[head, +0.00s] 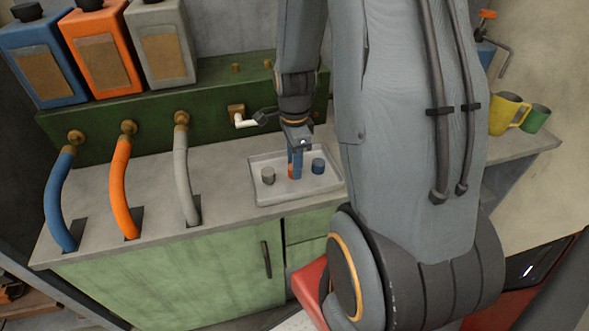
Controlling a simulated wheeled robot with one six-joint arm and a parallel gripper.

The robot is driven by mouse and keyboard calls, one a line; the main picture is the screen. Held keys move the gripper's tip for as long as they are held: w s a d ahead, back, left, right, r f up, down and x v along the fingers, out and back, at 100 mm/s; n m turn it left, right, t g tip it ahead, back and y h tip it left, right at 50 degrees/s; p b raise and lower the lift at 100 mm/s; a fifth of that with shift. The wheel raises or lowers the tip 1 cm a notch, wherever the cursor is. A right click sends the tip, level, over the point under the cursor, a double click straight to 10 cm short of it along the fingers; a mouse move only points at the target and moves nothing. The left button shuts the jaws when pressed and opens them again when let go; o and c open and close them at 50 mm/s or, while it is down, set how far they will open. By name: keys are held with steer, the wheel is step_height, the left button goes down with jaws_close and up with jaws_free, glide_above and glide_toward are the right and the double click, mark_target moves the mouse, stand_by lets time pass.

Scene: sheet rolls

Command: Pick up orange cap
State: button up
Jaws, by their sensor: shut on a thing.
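The orange cap (291,171) shows as a small orange patch between the fingers of my gripper (295,173). My gripper points down over the light grey tray (300,194) and is shut on the cap. The fingers hide most of the cap. I cannot tell whether the cap still touches the tray.
A grey cap (268,176) is left of my gripper in the tray, and a blue cap (318,166) is close on its right. Blue, orange and grey hoses (190,180) rise on the left. A white spout (245,123) is behind. Yellow and green mugs (507,112) stand right.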

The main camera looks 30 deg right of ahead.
step_height(320, 180, up, 10)
steer(key=b, duration=0.1)
stand_by(0.7)
stand_by(0.4)
